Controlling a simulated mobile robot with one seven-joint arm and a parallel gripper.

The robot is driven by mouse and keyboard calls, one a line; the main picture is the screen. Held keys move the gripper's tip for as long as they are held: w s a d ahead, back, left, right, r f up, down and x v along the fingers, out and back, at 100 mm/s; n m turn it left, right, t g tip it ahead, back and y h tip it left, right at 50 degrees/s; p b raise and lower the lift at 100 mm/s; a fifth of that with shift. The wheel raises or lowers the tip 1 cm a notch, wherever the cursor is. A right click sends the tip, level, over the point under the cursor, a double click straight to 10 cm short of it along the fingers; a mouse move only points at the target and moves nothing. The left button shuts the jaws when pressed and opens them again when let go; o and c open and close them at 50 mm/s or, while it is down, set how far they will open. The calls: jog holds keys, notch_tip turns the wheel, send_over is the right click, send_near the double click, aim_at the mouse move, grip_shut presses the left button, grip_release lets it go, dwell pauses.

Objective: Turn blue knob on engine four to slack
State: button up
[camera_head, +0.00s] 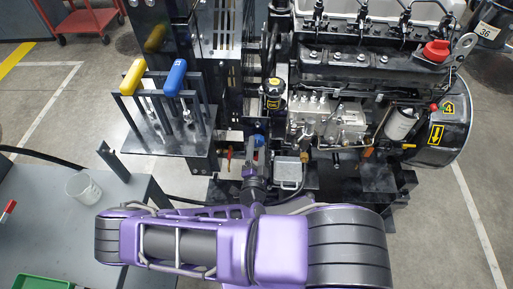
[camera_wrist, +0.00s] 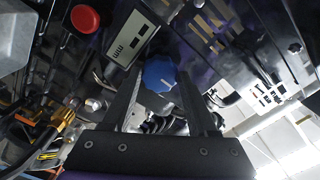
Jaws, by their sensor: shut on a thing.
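The blue knob (camera_wrist: 160,73) is round with ridged edges and a pale pointer line, and sits between the fingertips of my gripper (camera_wrist: 162,82) in the wrist view. My gripper is shut on it. In the head view, a small bit of the blue knob (camera_head: 260,139) shows at the tip of my gripper (camera_head: 254,148), low on the front of the engine (camera_head: 345,65). A yellow "4" sign (camera_head: 448,107) marks the engine's right end. I cannot read which setting the pointer faces.
A white label plate (camera_wrist: 132,38) and a red button (camera_wrist: 85,18) lie close to the knob. Yellow and blue levers (camera_head: 173,78) stand left of the engine. A grey bench (camera_head: 50,225) with a clear cup (camera_head: 83,188) is at lower left.

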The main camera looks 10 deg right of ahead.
jog(key=o, duration=1.4)
jog(key=shift+s, duration=0.1)
jog(key=v, duration=1.7)
jog(key=shift+s+b, duration=0.15)
jog(key=shift+b, duration=0.2)
